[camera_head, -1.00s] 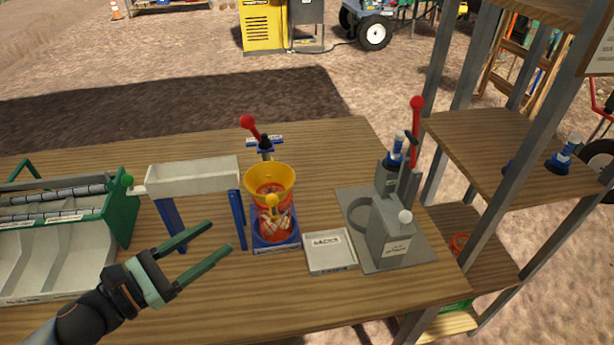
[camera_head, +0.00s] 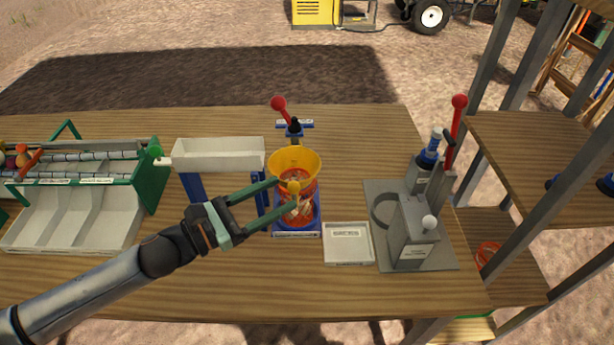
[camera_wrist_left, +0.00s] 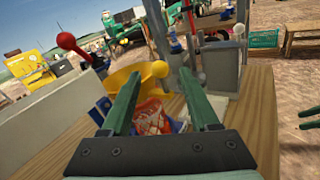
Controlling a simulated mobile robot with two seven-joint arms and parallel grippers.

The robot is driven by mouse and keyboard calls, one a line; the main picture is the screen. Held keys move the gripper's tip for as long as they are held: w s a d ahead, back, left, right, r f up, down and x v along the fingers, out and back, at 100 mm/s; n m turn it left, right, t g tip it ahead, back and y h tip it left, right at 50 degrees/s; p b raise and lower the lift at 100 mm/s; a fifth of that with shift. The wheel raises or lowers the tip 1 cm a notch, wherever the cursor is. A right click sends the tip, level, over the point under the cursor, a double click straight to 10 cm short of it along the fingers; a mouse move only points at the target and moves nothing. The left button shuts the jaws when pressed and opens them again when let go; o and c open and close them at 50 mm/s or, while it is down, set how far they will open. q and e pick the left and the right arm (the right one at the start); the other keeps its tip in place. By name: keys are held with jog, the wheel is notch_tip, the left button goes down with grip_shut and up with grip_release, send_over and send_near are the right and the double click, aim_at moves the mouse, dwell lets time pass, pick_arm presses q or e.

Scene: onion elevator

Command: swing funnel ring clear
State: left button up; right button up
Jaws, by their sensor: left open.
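The yellow funnel ring (camera_head: 294,163) sits on top of an orange netted container (camera_head: 297,208) in a blue stand (camera_head: 297,230). A small yellow knob (camera_head: 293,187) sticks out at the ring's front. My left gripper (camera_head: 285,195) is open and empty at the container's left front, its fingertips close to the knob. In the left wrist view the knob (camera_wrist_left: 160,69) shows between the two fingertips (camera_wrist_left: 160,80); I cannot tell whether they touch it. The right gripper is not in the head view; two dark green bars at the wrist view's right edge may be its fingers.
A pale trough (camera_head: 218,154) on blue legs stands left of the funnel. A red-knobbed lever (camera_head: 279,104) rises behind. A pale tray (camera_head: 348,244) and a grey press (camera_head: 411,232) stand right. A green-sided sorter (camera_head: 147,188) is at left. The table front is bare.

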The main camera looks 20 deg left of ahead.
pick_arm(q)
jog(key=p+x, duration=0.1)
jog(key=x, duration=0.6)
jog(key=shift+w+p, duration=0.15)
jog(key=shift+p, duration=0.15)
jog(key=shift+d, duration=0.15)
jog(key=shift+c, duration=0.2)
grip_shut()
dwell(0.9)
